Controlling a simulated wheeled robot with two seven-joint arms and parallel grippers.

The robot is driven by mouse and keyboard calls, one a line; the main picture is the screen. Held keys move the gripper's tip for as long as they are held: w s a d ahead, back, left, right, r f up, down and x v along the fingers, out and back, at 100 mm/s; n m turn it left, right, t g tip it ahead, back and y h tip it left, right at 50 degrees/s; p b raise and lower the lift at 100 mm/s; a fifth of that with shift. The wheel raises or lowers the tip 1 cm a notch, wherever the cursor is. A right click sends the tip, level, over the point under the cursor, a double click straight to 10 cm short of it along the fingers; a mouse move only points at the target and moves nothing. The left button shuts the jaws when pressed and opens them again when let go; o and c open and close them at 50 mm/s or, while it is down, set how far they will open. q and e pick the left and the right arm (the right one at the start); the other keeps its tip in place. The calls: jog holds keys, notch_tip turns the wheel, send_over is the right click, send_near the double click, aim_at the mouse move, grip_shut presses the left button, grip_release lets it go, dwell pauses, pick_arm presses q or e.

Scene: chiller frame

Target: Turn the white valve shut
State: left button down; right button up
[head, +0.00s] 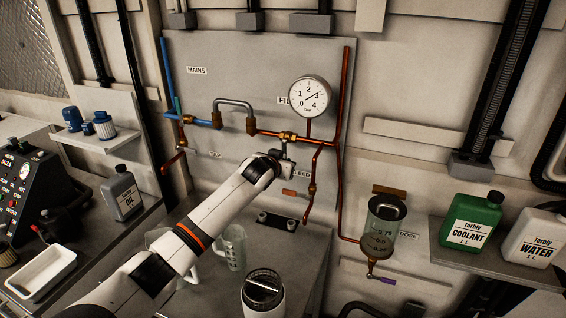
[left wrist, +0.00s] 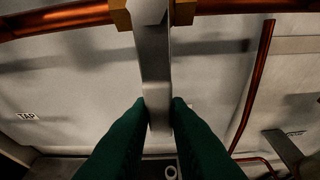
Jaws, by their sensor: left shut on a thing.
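The valve (head: 287,137) has a brass body on the horizontal copper pipe, below and left of the pressure gauge (head: 310,97). Its pale grey-white lever (left wrist: 152,60) fills the middle of the left wrist view. The lever hangs down from the brass fitting (left wrist: 121,14), across the line of the pipe (left wrist: 60,20). My left gripper (left wrist: 158,106) has its two dark green fingers shut on the lower part of the lever, one on each side. In the head view my left arm hides most of the lever. My right gripper is not in view.
A blue pipe (head: 166,65) and a grey looped hose (head: 234,103) lie left of the valve. A copper pipe (head: 317,165) runs down on the right.

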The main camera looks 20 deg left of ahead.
pick_arm(q)
jog(key=shift+a, duration=0.25)
jog(key=c, duration=1.4)
grip_release()
jog(key=shift+a, duration=0.15)
jog(key=b+v, duration=0.2)
jog(key=v, duration=1)
jog(key=shift+b, duration=0.4)
